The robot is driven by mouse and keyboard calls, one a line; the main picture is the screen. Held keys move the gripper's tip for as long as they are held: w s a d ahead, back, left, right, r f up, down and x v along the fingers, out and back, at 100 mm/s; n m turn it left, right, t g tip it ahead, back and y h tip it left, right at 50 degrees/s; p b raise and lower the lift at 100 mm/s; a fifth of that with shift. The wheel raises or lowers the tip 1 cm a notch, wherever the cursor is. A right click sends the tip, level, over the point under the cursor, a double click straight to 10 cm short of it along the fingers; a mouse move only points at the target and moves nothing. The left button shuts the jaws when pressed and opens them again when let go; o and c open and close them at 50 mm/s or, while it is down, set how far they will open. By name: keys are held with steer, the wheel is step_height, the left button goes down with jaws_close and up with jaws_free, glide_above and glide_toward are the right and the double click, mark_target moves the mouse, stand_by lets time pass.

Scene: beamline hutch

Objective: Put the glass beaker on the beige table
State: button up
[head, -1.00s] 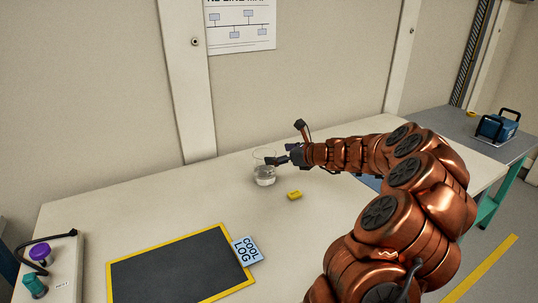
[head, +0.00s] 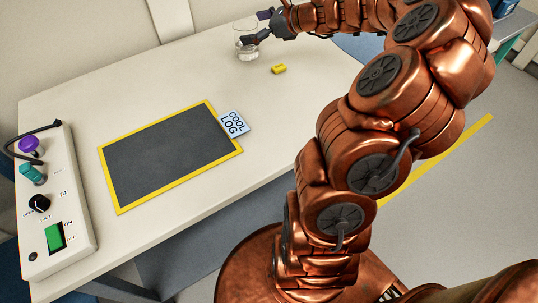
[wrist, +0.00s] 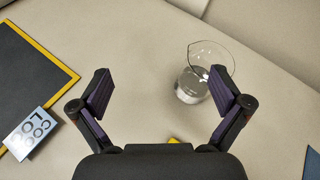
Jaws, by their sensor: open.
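The glass beaker (head: 247,50) is clear, with liquid in its bottom. It stands upright at the back of the pale beige table (head: 70,105). I cannot tell whether that finger touches the glass.
A yellow block (head: 279,69) lies near the beaker. A control box (head: 84,232) stands at the left edge. The wall is close behind the beaker.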

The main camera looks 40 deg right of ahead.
steer(key=s+a+n+g+y, duration=0.1)
steer(key=s+a+n+g, duration=0.4)
steer(key=a, duration=0.7)
steer(key=s+a+n+g+y, duration=0.15)
steer(key=s+a+n, duration=0.25)
steer(key=a+n, duration=0.5)
steer(key=s+a+f+n+g+h, duration=0.1)
steer(key=s+a+f+n+g, duration=0.1)
steer(key=s, duration=0.4)
steer(key=s+a+f+n+g+h, duration=0.2)
steer(key=s+a+n, duration=0.1)
steer(key=s, duration=0.3)
steer(key=s+a+f+n+g+h, duration=0.1)
steer(key=s+a+f+n+g, duration=0.1)
steer(key=s, duration=0.4)
steer(key=shift+s+a+n, duration=0.2)
steer(key=shift+a+n, duration=0.5)
steer(key=shift+n, duration=0.5)
steer(key=s+d+f+n+g+h, duration=0.1)
steer(key=s+d+n+h, duration=0.3)
steer(key=s, duration=0.6)
steer(key=shift+s+d+f+n+g, duration=0.35)
steer(key=shift+d+n, duration=0.35)
steer(key=shift+h, duration=0.25)
step_height(320, 180, up, 11)
steer(key=p, duration=1.1)
steer(key=shift+w+r, duration=0.2)
